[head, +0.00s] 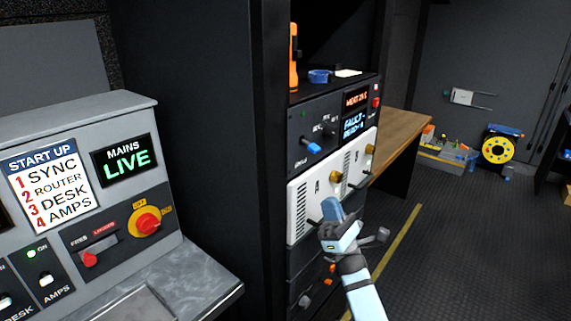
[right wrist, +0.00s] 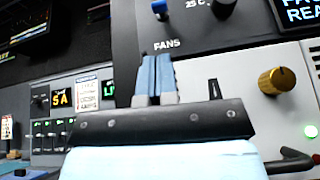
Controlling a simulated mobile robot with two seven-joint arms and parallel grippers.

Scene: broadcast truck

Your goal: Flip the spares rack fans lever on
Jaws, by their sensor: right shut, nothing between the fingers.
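The fans lever (head: 312,148) has a blue tip and sticks out of the dark panel on the upper part of the rack (head: 300,122). In the right wrist view the lever's blue tip (right wrist: 160,8) shows at the top edge, just above the word FANS. My right gripper (head: 331,208) is shut and empty, in front of the white panel and below the lever. My left gripper is not in view.
A white amplifier panel (head: 301,198) with gold knobs and dark handles sits under the fans panel. A heating and fault display (head: 354,115) is right of the lever. A grey start-up console (head: 110,180) stands at left. Open floor (head: 450,240) lies at right.

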